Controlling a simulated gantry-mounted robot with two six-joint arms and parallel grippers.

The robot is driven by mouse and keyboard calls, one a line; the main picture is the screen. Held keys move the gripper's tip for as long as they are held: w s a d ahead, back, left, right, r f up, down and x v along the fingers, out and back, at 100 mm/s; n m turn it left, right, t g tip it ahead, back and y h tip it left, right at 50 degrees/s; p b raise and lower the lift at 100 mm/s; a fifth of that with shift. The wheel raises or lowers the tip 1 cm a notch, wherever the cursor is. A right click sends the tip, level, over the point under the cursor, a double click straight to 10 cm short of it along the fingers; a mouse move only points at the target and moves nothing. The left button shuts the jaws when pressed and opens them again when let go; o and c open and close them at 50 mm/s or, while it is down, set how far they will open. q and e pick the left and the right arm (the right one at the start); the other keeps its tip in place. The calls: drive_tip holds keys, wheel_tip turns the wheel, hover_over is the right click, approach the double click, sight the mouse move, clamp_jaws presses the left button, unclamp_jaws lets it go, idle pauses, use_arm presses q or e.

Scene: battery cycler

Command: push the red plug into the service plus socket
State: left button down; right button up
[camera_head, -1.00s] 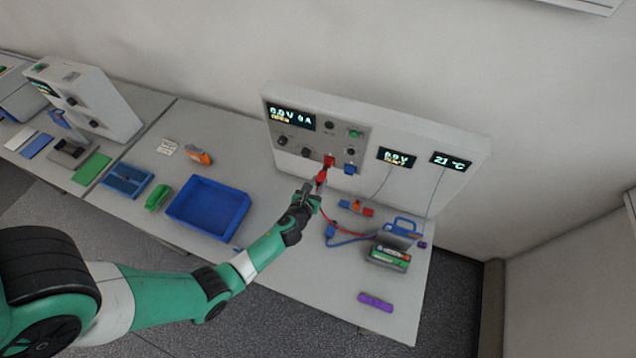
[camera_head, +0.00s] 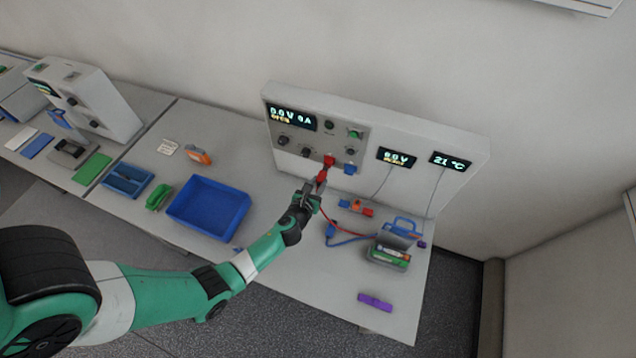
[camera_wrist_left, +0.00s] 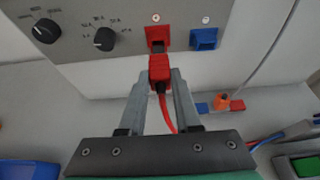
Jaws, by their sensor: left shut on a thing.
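My left gripper (camera_head: 316,184) is shut on the red plug (camera_head: 322,175) in front of the cycler panel. In the left wrist view the red plug (camera_wrist_left: 160,70) sits between the two fingertips (camera_wrist_left: 160,82), with its red cable trailing down. The red socket (camera_head: 329,161) is on the lower panel; in the wrist view the red socket (camera_wrist_left: 157,36) is straight ahead of the plug. The plug's front end is at or just below the socket's opening; I cannot tell whether it is inside. My right gripper is not in view.
A blue socket (camera_wrist_left: 204,39) is just right of the red one. On the bench are a blue tray (camera_head: 209,206), a battery (camera_head: 388,256) with a blue handle behind it, a blue plug (camera_head: 331,232), an orange-and-red connector piece (camera_head: 357,207) and a purple block (camera_head: 375,301).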

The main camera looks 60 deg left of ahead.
sight(321, 177)
use_arm(q)
drive_tip(key=shift+w+a, duration=1)
drive_tip(key=shift+w, duration=0.15)
idle(2.0)
drive_tip(key=c, duration=0.5)
unclamp_jaws()
drive_tip(key=p+v, duration=0.3)
drive_tip(key=v, duration=0.8)
drive_tip(key=shift+s+d+r+p, duration=0.15)
drive_tip(key=shift+s+r+p, duration=0.1)
drive_tip(key=shift+p, duration=0.1)
